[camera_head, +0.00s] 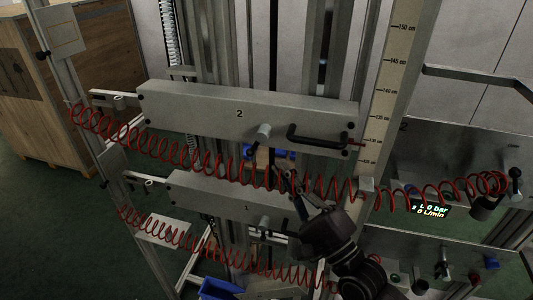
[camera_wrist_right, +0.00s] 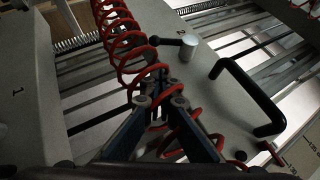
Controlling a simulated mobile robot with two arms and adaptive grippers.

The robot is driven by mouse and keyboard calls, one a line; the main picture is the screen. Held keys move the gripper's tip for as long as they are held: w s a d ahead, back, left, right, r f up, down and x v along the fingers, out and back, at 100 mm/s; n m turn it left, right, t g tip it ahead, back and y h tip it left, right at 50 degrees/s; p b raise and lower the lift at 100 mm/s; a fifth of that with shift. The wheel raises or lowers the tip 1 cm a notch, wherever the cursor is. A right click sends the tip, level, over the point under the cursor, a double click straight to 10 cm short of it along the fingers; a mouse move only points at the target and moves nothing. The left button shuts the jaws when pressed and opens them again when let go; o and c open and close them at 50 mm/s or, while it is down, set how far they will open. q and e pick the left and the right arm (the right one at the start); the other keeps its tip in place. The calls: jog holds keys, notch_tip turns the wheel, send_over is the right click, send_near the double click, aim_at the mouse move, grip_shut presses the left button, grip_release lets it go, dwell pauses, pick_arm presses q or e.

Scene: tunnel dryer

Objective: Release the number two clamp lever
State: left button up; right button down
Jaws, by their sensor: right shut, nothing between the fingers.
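The upper grey beam (camera_head: 210,114) bears the number 2. Its clamp lever (camera_head: 264,131) has a pale round hub and a short black handle pointing down and left. In the right wrist view the number two clamp lever (camera_wrist_right: 188,47) stands beyond the fingertips, its black knob to the left of the hub. My right gripper (camera_head: 287,181) is shut and empty, below and right of the lever, apart from it. The closed fingertips (camera_wrist_right: 161,84) show among loops of the red coiled hose (camera_wrist_right: 125,45); I cannot tell whether they touch it. My left gripper is not in view.
A black bar handle (camera_head: 318,140) sits right of the lever. A lower beam (camera_head: 215,198) marked 1 has its own clamp lever (camera_head: 265,223). Red coiled hoses (camera_head: 200,155) cross in front of both beams. A height scale (camera_head: 389,95) stands at the right.

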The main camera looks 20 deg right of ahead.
aim_at(258, 141)
jog(key=a, duration=0.1)
jog(key=w+a+r+p, duration=0.1)
jog(key=a+r+p, duration=0.1)
jog(key=shift+w+a, duration=0.25)
jog(key=shift+w, duration=0.1)
